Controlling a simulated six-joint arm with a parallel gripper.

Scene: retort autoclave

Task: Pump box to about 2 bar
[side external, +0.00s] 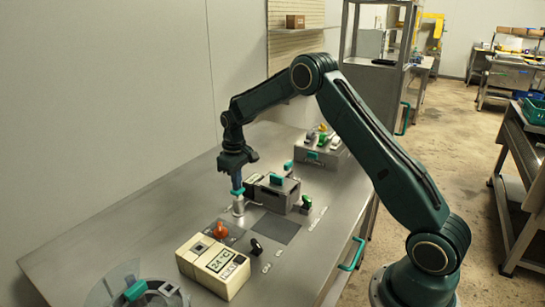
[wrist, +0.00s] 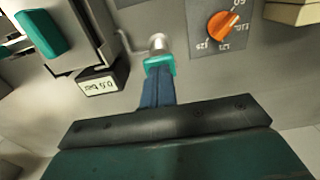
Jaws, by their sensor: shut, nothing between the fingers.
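My gripper (side external: 236,187) points down with its blue fingers shut and empty; it also shows in the wrist view (wrist: 158,75). Its tips are at the teal top of a small metal pump (side external: 239,207), apparently resting on it; the exact contact is hidden. In the wrist view the pump's metal body (wrist: 157,44) shows just beyond the tips. A grey box (side external: 272,192) with a teal handle (wrist: 40,33) stands beside the pump. A small display (wrist: 100,85) on the box seems to read 0.5 bar, though the digits are small.
An orange knob (side external: 221,230) with a marked dial is close to the pump. A cream meter box (side external: 213,266) and a black knob (side external: 257,247) stand nearer the front. Another grey box (side external: 320,148) with coloured parts is farther back. A round clear lid or disc (side external: 108,283) lies front left.

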